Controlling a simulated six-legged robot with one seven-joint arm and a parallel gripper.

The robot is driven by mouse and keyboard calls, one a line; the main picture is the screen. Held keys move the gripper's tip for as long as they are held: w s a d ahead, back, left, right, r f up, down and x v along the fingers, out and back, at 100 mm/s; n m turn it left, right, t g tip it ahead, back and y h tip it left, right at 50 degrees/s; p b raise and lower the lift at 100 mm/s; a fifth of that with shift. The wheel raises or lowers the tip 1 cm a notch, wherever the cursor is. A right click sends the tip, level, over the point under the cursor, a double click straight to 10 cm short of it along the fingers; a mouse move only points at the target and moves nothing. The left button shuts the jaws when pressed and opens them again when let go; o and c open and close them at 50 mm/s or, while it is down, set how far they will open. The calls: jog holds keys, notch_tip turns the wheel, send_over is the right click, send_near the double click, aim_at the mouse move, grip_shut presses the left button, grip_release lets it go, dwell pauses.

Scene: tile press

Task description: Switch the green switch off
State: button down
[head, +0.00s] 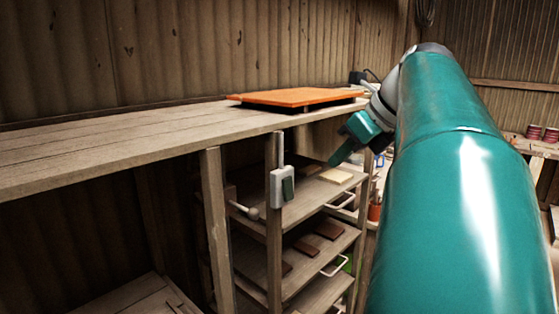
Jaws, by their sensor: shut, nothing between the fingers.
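The green switch (288,189) is a dark green rocker in a pale housing (276,190), fixed to a wooden post below the bench top. I cannot tell from its tilt whether it is on or off. My gripper (335,161) is teal and shut, with nothing in it. In the picture it is up and to the right of the switch, apart from it and pointing down to the left.
A wooden bench (120,143) runs along the corrugated wall, with an orange board (297,97) on top. Below, shelves (285,247) hold several flat tiles and have pale handles. My teal arm covers the right side.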

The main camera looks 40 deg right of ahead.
aim_at(288, 189)
jog(key=shift+s+f, duration=0.1)
jog(key=shift+f+g, duration=0.4)
jog(key=shift+f, duration=0.25)
jog(key=w+r+x, duration=0.1)
jog(key=w+x, duration=0.1)
jog(key=x, duration=1)
jog(key=shift+w+a, duration=0.15)
jog(key=shift+w, duration=0.15)
